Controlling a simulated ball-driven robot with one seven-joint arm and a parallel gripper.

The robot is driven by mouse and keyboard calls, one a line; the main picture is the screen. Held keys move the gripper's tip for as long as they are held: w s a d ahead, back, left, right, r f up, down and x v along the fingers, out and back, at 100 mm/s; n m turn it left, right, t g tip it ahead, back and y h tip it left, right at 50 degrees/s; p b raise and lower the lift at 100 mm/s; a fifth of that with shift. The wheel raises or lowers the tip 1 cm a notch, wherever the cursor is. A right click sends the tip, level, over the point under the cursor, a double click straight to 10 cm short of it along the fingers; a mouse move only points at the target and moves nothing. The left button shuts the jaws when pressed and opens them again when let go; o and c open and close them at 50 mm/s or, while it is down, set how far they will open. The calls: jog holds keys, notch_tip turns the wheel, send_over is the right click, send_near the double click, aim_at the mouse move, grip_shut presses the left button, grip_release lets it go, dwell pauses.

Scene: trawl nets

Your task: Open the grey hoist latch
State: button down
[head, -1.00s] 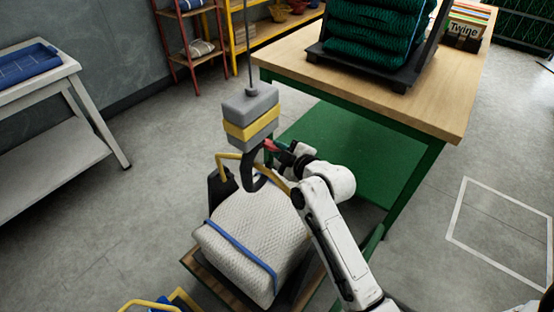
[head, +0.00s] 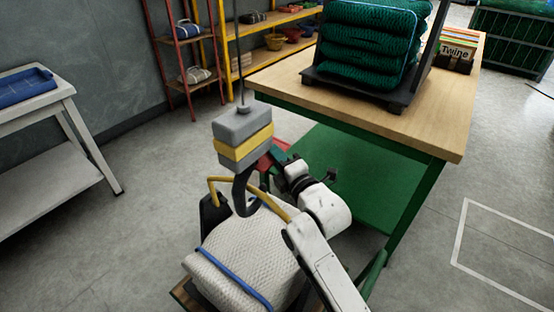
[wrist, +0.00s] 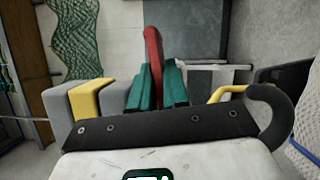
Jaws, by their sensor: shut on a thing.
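The hoist block (head: 243,138), grey with a yellow band, hangs on a thin line left of the workbench. It also shows at the left of the wrist view (wrist: 90,98). A dark hook (head: 242,195) curves below it. A red lever (head: 268,163) sticks out on the block's right side. My gripper (head: 277,157) is at the lever, just right of the block. In the wrist view, the teal fingers are shut on the red lever (wrist: 153,55), which stands up between them. The lever's joint with the block is hidden. I see no separate grey latch part.
A white mesh bale (head: 255,250) with a blue strap lies under the hook, with a yellow bar (head: 215,180) above it. The workbench (head: 420,125), carrying green nets, stands close right of my arm.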

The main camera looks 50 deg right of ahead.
jog(key=shift+a+r+n+t, duration=0.15)
jog(key=shift+r+n+t, duration=0.25)
jog(key=shift+n, duration=0.6)
jog(key=c, duration=1.2)
grip_release()
jog(key=shift+r, duration=0.1)
jog(key=shift+r, duration=0.1)
